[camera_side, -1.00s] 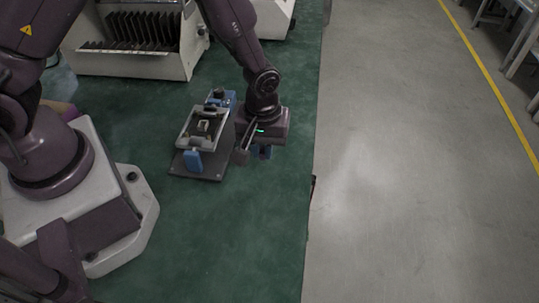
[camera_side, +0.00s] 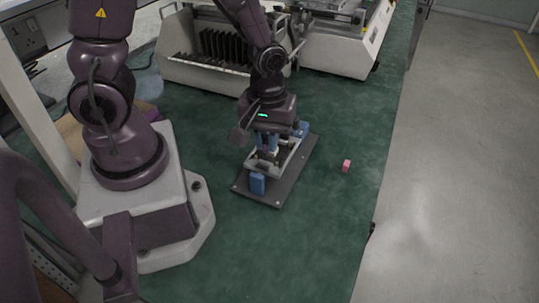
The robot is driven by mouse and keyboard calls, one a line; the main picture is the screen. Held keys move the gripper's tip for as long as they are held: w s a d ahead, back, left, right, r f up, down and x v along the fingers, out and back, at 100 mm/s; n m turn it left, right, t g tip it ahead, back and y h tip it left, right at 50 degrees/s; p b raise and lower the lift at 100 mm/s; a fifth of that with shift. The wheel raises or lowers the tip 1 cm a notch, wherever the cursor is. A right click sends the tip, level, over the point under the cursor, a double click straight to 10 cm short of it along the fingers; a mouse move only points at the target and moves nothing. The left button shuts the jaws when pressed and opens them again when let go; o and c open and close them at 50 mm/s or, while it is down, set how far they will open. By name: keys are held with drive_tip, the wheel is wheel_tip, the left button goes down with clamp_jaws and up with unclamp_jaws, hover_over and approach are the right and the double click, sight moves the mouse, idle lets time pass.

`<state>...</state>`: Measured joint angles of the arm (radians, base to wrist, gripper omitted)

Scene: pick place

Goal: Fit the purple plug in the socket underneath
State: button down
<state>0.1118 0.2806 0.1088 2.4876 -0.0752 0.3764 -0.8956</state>
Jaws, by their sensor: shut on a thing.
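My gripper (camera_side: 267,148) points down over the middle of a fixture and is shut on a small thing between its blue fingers. The held thing is too small and too covered to make out its colour or shape, so I cannot tell that it is the purple plug. The socket is hidden under my gripper. I cannot tell whether the held thing touches the fixture.
A small pink cube (camera_side: 347,166) lies on the green mat (camera_side: 335,215), right of the fixture. A white rack with dark slats (camera_side: 180,66) and a white machine (camera_side: 345,50) stand behind. The mat is clear in front, and its edge runs along the right.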

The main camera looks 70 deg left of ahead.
drive_tip(key=shift+m, duration=0.5)
drive_tip(key=w+a, duration=0.2)
drive_tip(key=a, duration=0.1)
drive_tip(key=w+a, duration=0.1)
drive_tip(key=a, duration=0.1)
drive_tip(key=shift+w+a+r, duration=0.1)
drive_tip(key=shift+a+r, duration=0.1)
drive_tip(key=shift+a, duration=0.05)
drive_tip(key=shift+w+r+m, duration=0.1)
drive_tip(key=shift+w+m, duration=0.05)
drive_tip(key=shift+m, duration=0.15)
drive_tip(key=shift+d+f+m, duration=0.1)
drive_tip(key=shift+f+m, duration=0.2)
drive_tip(key=shift+f, duration=2.3)
drive_tip(key=shift+f, duration=0.8)
drive_tip(key=c, duration=1.1)
unclamp_jaws()
drive_tip(key=c, duration=0.3)
drive_tip(key=shift+r, duration=0.15)
